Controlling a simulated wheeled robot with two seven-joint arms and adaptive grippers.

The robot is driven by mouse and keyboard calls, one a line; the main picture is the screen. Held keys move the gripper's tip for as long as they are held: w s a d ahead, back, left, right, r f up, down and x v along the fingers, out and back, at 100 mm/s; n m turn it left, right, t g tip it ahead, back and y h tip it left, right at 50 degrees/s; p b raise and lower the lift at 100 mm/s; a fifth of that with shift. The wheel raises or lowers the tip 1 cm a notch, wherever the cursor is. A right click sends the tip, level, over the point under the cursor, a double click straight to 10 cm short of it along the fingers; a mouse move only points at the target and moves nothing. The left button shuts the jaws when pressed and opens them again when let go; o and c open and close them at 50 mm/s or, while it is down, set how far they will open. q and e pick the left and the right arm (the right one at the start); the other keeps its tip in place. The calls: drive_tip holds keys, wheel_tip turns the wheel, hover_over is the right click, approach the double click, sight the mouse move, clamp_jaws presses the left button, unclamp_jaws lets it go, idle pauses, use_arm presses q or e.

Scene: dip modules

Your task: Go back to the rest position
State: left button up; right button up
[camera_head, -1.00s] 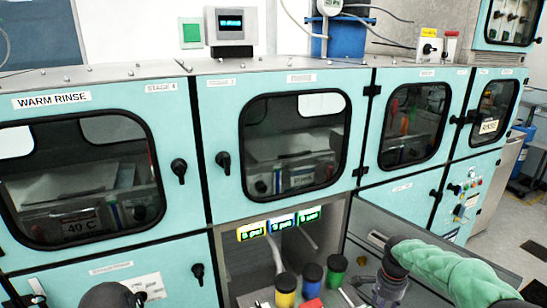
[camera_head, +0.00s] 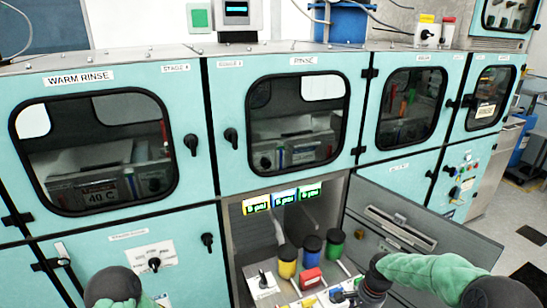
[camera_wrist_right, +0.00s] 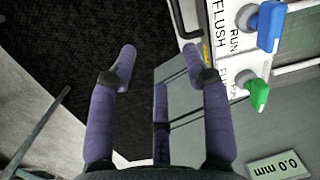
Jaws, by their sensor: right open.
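My right gripper (camera_wrist_right: 159,55) is open in the right wrist view. Its two purple fingers are spread apart with nothing held between them. In the head view my right arm (camera_head: 425,270) comes in from the lower right, its dark end beside the open lower bay. How near the fingers are to the bay's fittings is unclear.
An open lower door (camera_head: 465,240) stands right of the bay. The wrist view shows blue (camera_wrist_right: 270,25) and green (camera_wrist_right: 258,94) valve handles and dark flooring (camera_wrist_right: 60,50).

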drive_tip(key=s+a+f+n+y, duration=0.2)
drive_tip(key=s+a+f+n, duration=0.3)
drive_tip(key=s+a+f, duration=0.65)
drive_tip(key=s+a+f+n, duration=0.1)
drive_tip(key=s+a+f, duration=0.1)
drive_tip(key=s, duration=0.3)
drive_tip(key=s+a+f+n, duration=0.2)
drive_tip(key=s+a+f, duration=0.1)
drive_tip(key=s+f, duration=0.2)
drive_tip(key=shift+s+a+y, duration=0.15)
drive_tip(key=shift+s+y, duration=0.15)
drive_tip(key=shift+s, duration=0.5)
